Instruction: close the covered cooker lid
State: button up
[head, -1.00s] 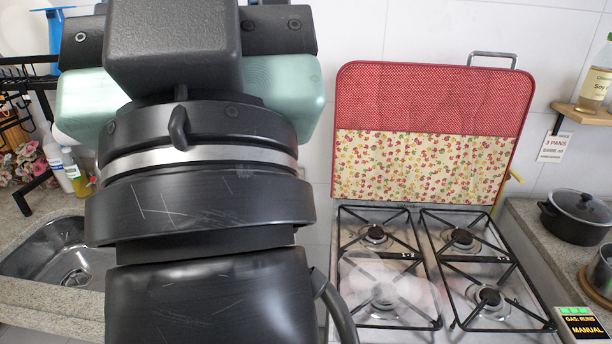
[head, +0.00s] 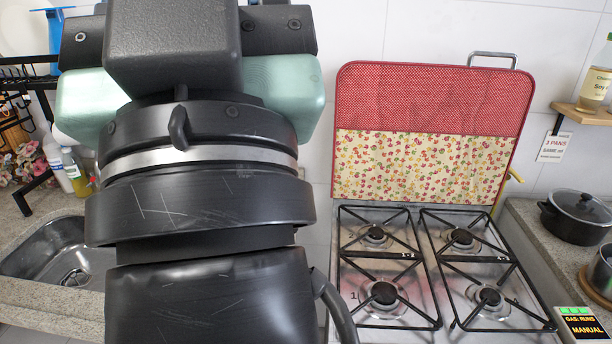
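The cooker lid (head: 431,133) stands raised at the back of the cooker, nearly upright against the tiled wall. It wears a red dotted cover with a cream fruit-print pocket. A metal handle (head: 492,56) shows on its top edge. The cooker (head: 334,290) below has black pan supports and bare burners, with no pots on them. My gripper (head: 190,45) is at the upper left, seen from behind, left of the lid and apart from it in the picture. Its fingertips are hidden or cut off, so I cannot see whether they are open.
A black lidded pot (head: 578,217) stands on the right counter, beside another pan (head: 603,270). A wall shelf (head: 584,114) holds a bottle (head: 597,80). A sink (head: 40,250) is at left. My arm hides the middle left.

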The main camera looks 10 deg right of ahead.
aim_at(419, 133)
jog(key=i+l, duration=0.1)
jog(key=l, duration=0.65)
jog(key=i+l+u, duration=0.1)
jog(key=l, duration=0.6)
jog(key=i+l, duration=0.15)
jog(key=l, duration=0.6)
jog(key=i+l, duration=0.1)
jog(key=l, duration=0.65)
jog(key=i+l, duration=0.15)
jog(key=l, duration=0.15)
jog(key=i+l, duration=0.15)
jog(key=l, duration=0.2)
jog(key=i+l+u, duration=0.1)
jog(key=l, duration=0.2)
